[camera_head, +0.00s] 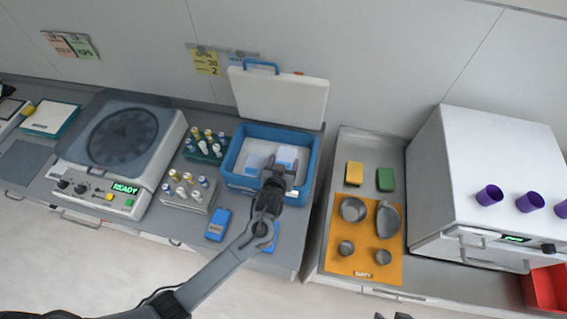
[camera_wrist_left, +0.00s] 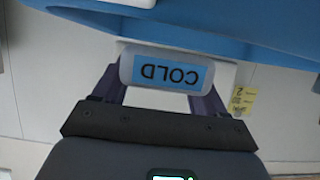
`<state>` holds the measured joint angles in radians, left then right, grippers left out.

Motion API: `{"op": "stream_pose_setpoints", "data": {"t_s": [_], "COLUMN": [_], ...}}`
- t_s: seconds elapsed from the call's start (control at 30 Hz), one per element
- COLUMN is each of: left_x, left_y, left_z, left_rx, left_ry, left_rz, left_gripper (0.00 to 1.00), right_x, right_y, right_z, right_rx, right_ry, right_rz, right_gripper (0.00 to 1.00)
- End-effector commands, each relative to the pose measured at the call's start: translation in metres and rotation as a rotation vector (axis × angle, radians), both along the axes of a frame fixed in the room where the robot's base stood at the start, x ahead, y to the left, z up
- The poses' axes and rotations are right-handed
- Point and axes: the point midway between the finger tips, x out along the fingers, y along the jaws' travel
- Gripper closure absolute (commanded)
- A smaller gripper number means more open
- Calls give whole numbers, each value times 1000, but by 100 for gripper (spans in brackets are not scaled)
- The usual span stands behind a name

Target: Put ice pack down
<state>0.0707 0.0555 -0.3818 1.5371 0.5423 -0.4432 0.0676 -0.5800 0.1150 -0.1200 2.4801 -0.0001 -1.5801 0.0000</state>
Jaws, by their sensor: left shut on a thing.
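My left gripper (camera_head: 276,180) reaches over the blue cooler box (camera_head: 233,182) on the counter. It is shut on an ice pack (camera_wrist_left: 168,72), a pale pack with a blue label reading COLD, upside down between the fingers in the left wrist view. In the head view the held pack (camera_head: 287,155) shows over the right part of the cooler; whether it touches the bottom is unclear. Another pale pack (camera_head: 254,163) lies inside to its left. Blue packs lie on the counter in front, one clear (camera_head: 218,224), one partly behind my arm (camera_head: 270,238). Dark tips, perhaps my right gripper (camera_head: 392,316), show at the bottom edge.
The cooler's white lid (camera_head: 280,98) stands open behind it. Racks of vials (camera_head: 187,190) stand left of the cooler, beside a centrifuge (camera_head: 122,140). An orange mat (camera_head: 363,258) with metal dishes lies on the right counter, past a gap.

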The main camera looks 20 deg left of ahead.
Motion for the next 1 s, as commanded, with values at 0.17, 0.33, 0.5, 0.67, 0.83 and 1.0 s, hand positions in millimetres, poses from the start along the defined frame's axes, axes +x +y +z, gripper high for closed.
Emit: {"op": "stream_pose_setpoints", "data": {"t_s": [0.17,0.33,0.5,0.67,0.83,1.0], "left_x": [0,0,0,0,0,0], "left_y": [0,0,0,0,0,0], "left_z": [-6,-10,-10,-10,-10,-2], "left_rx": [-1,-1,0,0,0,0], "left_ry": [-1,-1,1,0,0,0], "left_rz": [0,0,0,0,0,0], "left_gripper": [65,65,16,2,2,2], "right_x": [0,0,0,0,0,0], "right_y": [-1,-2,-2,-2,-1,0], "right_z": [-3,-5,-4,-4,-4,0], "right_rx": [-5,-9,-9,-8,-5,-2], "right_ry": [-1,0,0,0,-1,0], "right_rz": [4,6,6,6,4,2], "right_gripper": [57,57,57,57,57,57]}}
